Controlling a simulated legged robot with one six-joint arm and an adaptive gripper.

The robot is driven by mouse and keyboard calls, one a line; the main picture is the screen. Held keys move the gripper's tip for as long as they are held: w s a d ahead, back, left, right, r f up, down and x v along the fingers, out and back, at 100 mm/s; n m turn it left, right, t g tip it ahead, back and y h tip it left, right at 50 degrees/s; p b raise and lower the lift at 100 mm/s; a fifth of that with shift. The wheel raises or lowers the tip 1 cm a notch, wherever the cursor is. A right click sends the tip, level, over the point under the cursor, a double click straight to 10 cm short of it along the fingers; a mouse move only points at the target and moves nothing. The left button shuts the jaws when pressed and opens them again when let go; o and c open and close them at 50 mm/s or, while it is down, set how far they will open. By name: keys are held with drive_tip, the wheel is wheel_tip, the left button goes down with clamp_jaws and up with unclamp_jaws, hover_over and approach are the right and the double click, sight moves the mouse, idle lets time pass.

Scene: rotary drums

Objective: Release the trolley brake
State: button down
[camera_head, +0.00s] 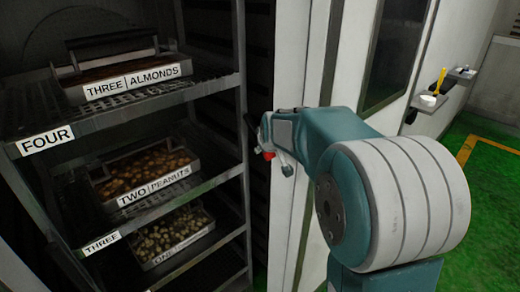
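A dark metal rack trolley (150,98) fills the left side of the head view, with labelled shelves holding trays. I cannot make out a brake; the trolley's lower end is out of view. My gripper (258,135) is at the end of my teal and white arm, just right of the trolley's right front post (241,120). It is small and partly hidden by my own wrist, so I cannot tell whether its fingers are open or touch anything. A small red spot shows just below it.
The trays are labelled Three Almonds (135,80), Two Peanuts (155,190) and a lower one (182,242), partly readable. A pale wall or door panel (300,60) stands right of the trolley. Small wall shelves (428,101) and open green floor (490,185) lie at the right.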

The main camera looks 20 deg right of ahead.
drive_tip(key=shift+r, duration=0.4)
drive_tip(key=shift+c, duration=1.8)
unclamp_jaws()
drive_tip(key=shift+o, duration=0.8)
drive_tip(key=shift+d+f, duration=0.1)
drive_tip(key=shift+f, duration=0.05)
drive_tip(key=shift+s, duration=0.1)
drive_tip(key=v, duration=1.1)
drive_tip(key=shift+s+a+r, duration=0.25)
drive_tip(key=shift+r, duration=0.05)
